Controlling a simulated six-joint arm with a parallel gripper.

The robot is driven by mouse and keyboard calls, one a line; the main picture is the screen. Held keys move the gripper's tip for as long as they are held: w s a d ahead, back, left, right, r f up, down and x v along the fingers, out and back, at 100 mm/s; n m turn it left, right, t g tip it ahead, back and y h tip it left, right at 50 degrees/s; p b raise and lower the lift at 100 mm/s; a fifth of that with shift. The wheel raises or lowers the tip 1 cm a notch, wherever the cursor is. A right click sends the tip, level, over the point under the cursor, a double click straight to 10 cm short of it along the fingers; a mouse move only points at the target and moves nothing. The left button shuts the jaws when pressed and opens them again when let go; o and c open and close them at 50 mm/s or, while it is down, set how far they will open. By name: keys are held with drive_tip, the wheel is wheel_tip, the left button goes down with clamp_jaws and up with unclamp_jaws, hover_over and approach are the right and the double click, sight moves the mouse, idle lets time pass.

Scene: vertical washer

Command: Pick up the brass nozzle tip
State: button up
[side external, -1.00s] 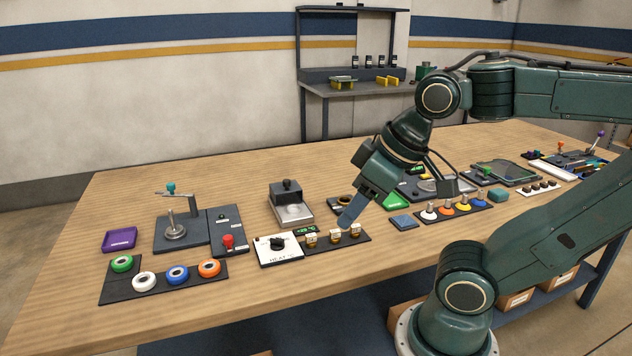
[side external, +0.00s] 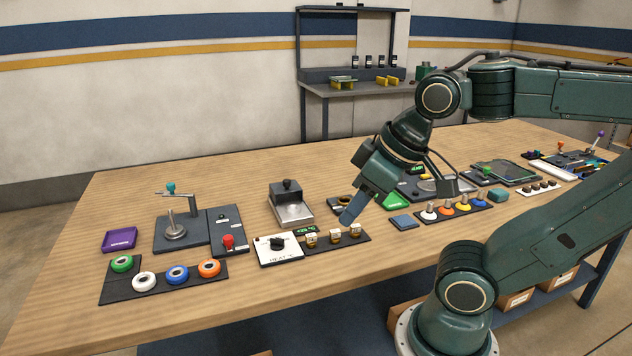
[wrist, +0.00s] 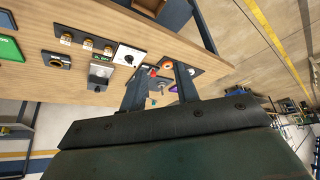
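Three small brass nozzle tips with pale labels stand in a row on a black tray: a left one (side external: 311,239), a middle one (side external: 335,237) and a right one (side external: 355,231). I cannot read the labels. The row also shows at the upper left of the wrist view, with one tip (wrist: 87,42) in the middle. My gripper (side external: 347,214) points down at a slant, appearing just above and behind the tray in the side view. In the wrist view my gripper (wrist: 162,72) has its two fingers apart with nothing held between them.
A white heat dial panel (side external: 279,249) adjoins the tray's left end. A grey block device (side external: 292,206) stands behind it. A blue pad (side external: 402,222) and a rack of coloured plugs (side external: 455,208) lie to the right. Bare wooden table (side external: 330,285) is in front.

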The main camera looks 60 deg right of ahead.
drive_tip(key=m+g, duration=0.6)
drive_tip(key=m, duration=0.3)
hover_over(312, 235)
wheel_tip(312, 235, down, 11)
drive_tip(key=shift+r, duration=0.15)
drive_tip(key=shift+f, duration=4.3)
drive_tip(key=shift+f, duration=0.15)
